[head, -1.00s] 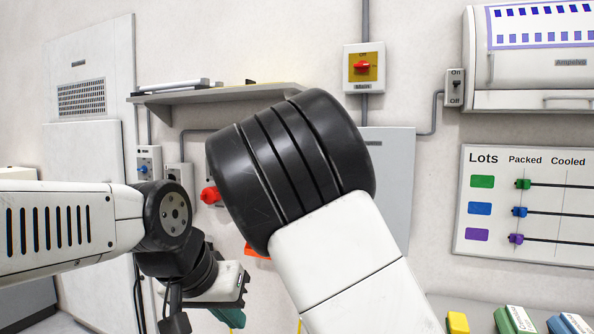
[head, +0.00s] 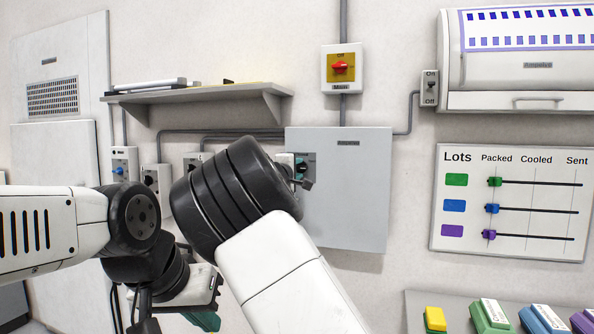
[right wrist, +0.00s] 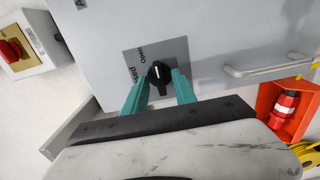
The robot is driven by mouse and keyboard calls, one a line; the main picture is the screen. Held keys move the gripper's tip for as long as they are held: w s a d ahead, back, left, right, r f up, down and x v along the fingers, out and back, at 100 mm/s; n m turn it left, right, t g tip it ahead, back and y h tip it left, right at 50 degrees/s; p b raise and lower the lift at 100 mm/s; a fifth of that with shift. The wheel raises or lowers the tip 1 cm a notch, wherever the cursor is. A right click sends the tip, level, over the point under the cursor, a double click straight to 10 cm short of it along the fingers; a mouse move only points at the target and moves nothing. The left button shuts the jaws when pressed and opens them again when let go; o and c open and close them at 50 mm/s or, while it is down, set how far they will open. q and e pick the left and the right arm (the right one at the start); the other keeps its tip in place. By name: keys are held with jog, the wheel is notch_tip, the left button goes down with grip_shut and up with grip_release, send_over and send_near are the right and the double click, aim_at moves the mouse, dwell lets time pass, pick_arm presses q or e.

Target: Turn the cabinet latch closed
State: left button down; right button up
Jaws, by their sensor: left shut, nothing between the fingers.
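The cabinet latch (right wrist: 158,75) is a black knob with a white pointer mark on a grey plate. Lettering reads "Open", with a second label ending in "sed" partly hidden. In the right wrist view, the teal fingers of my right gripper (right wrist: 160,88) stand on either side of the knob. I cannot tell whether they press on it. In the head view my right gripper (head: 303,168) is at the left part of the grey cabinet (head: 350,200), its wrist partly hidden by my black arm joint. My left gripper (head: 205,318) is low at the left, shut and away from the cabinet.
A red switch (head: 341,68) is above the cabinet, and an On/Off switch (head: 429,90) is to its right. A shelf (head: 200,95) juts out at upper left. In the right wrist view, a cabinet handle (right wrist: 270,66) and an orange holder (right wrist: 285,110) are right of the knob.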

grip_shut()
jog(key=n, duration=0.4)
jog(key=shift+n, duration=0.4)
jog(key=n, duration=0.9)
jog(key=shift+n, duration=2.1)
